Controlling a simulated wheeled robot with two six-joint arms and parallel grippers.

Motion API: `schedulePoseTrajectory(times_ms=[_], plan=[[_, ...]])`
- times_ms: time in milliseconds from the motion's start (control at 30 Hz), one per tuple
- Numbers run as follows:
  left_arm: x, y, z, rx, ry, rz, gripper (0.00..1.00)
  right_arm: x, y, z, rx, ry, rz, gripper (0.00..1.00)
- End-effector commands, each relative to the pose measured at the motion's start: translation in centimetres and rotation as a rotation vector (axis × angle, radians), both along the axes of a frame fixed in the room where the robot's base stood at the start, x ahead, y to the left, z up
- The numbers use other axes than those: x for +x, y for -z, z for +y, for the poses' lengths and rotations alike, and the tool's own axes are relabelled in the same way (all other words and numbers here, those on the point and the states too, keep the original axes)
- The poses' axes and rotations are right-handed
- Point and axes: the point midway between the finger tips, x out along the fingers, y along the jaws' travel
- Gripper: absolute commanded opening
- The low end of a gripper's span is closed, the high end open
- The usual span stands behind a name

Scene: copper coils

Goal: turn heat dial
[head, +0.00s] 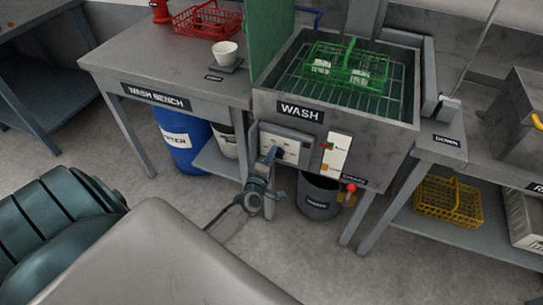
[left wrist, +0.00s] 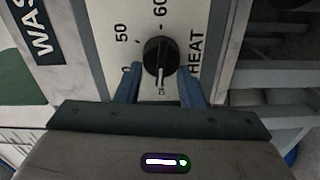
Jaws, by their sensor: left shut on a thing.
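The heat dial (left wrist: 158,58) is a round black knob with a white pointer line, on a pale panel lettered HEAT. In the left wrist view its pointer aims down toward small lettering near my gripper; marks 50 and 60 show on the far side. My left gripper (left wrist: 160,88) has its two blue-grey fingers on either side of the dial, shut on it. In the head view my left gripper (head: 271,153) reaches the control panel (head: 292,147) on the front of the wash tank (head: 340,119), and it hides the dial. My right gripper is not in view.
A green basket (head: 347,65) sits in the wash tank. A white panel (head: 336,153) with red and orange parts is right of the dial panel. A grey bucket (head: 318,197) and a red-knobbed valve (head: 350,188) are below. The wash bench (head: 165,65) stands left.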

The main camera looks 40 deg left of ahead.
Motion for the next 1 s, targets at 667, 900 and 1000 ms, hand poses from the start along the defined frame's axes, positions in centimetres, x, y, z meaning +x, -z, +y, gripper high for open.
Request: schedulePoseTrajectory(times_ms=[667, 900, 1000], plan=[[0.0, 0.2, 0.0, -0.121, 0.000, -0.027, 0.12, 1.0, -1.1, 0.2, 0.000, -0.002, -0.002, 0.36], [0.0, 0.2, 0.0, -0.121, 0.000, -0.027, 0.53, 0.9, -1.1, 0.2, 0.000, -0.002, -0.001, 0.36], [0.0, 0.2, 0.0, -0.121, 0.000, -0.028, 0.56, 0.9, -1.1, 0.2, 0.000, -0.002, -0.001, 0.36]])
